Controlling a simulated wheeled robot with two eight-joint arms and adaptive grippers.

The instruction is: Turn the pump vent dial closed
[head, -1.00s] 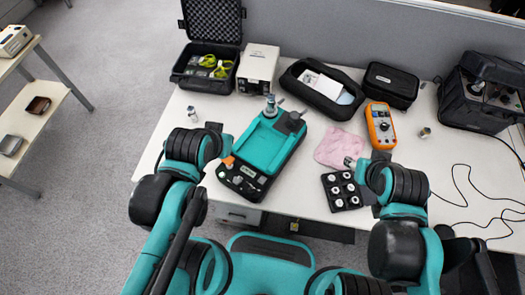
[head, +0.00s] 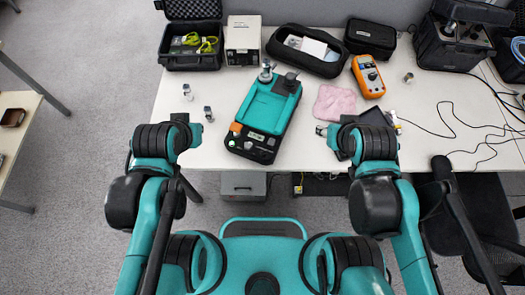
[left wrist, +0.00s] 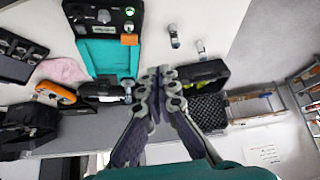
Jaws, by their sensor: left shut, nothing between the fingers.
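The pump (head: 262,110) is a teal-topped black unit on the table, its control panel toward me. The panel carries an orange part (head: 235,127), a small display and small knobs; which one is the vent dial I cannot tell. In the left wrist view the panel (left wrist: 104,17) is at the top, with a green-topped knob (left wrist: 130,12). My left gripper (left wrist: 155,75) is shut and empty, apart from the pump; in the head view its fingers are mostly hidden by my arm. My right gripper (head: 322,130) is right of the pump; its finger opening is unclear.
Two small silver pieces (head: 187,91) (head: 208,113) stand left of the pump. Behind are an open black case (head: 190,45), a white box (head: 243,40) and a black pouch (head: 305,50). Right are a pink cloth (head: 334,102) and an orange meter (head: 368,76).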

